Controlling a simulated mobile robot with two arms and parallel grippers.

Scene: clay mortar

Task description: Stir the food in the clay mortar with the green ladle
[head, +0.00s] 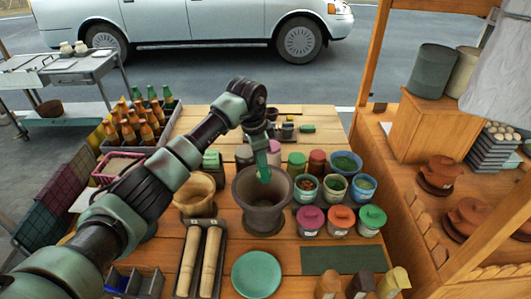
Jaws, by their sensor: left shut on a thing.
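The clay mortar (264,220), a dark grey-brown pot with a wide mouth, stands upright on the wooden table near the middle of the head view. My left gripper (261,148) is above the back part of its mouth, pointing down. It is shut on the green ladle (264,174), which hangs down into the mouth of the mortar. The ladle's lower end is inside the mortar, and I cannot tell whether it touches the bottom. Food inside the mortar cannot be made out clearly. My right gripper is not in view.
A tan wooden mortar (195,196) stands left of the clay one, beneath my arm. Wooden rolling pins (212,262) lie in a tray in front. Lidded jars (341,220) and open pots (305,190) crowd the right side. A green plate (256,275) lies at the front.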

